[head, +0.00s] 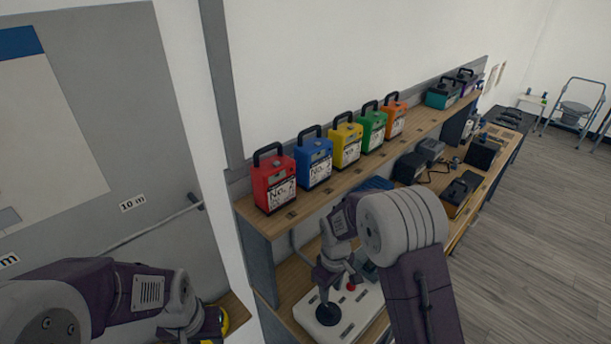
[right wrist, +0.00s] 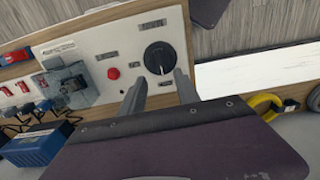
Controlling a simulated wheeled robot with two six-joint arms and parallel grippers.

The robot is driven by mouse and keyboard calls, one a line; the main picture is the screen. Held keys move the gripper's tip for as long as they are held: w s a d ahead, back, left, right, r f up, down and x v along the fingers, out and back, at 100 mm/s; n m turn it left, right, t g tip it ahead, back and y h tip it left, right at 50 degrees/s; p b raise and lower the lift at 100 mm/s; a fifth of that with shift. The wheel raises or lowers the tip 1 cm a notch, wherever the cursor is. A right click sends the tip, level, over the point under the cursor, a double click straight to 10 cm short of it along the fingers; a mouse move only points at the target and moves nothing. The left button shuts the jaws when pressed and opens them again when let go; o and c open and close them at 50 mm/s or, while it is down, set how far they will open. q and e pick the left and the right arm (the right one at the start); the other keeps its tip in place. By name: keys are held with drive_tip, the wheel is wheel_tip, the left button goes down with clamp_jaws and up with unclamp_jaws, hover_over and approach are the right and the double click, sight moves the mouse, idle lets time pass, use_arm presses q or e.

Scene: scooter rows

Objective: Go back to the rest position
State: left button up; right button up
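My right gripper (head: 326,290) points down over a white control panel (head: 352,322) on the lower shelf. In the right wrist view its two fingers (right wrist: 160,78) stand apart with nothing between them. A black round knob (right wrist: 159,58) lies just beyond the fingertips, and I see no contact. The knob also shows in the head view (head: 328,314), below the gripper. A red button (right wrist: 113,73) is beside it on the panel. My left arm comes in at the lower left of the head view; its wrist end (head: 182,312) is near the bottom edge, and its fingers cannot be made out.
The upper shelf (head: 330,187) runs above the panel, close to my right arm. It carries red (head: 273,180), blue (head: 314,158), yellow, green and orange cases. A yellow coil (right wrist: 263,104) lies near the panel's end. Open floor (head: 530,240) is at the right.

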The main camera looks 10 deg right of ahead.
drive_tip(key=s+d+r+m+t+b, duration=0.2)
drive_tip(key=s+d+r+m+b, duration=0.1)
drive_tip(key=s+d+r+m, duration=0.25)
drive_tip(key=s+f+m, duration=0.1)
drive_tip(key=s+m, duration=0.1)
drive_tip(key=s, duration=0.6)
drive_tip(key=shift+s+d+f+g+p, duration=0.2)
drive_tip(key=shift+f+g+p, duration=0.1)
drive_tip(key=shift+g, duration=0.1)
drive_tip(key=shift+w+m, duration=0.25)
drive_tip(key=shift+s, duration=0.15)
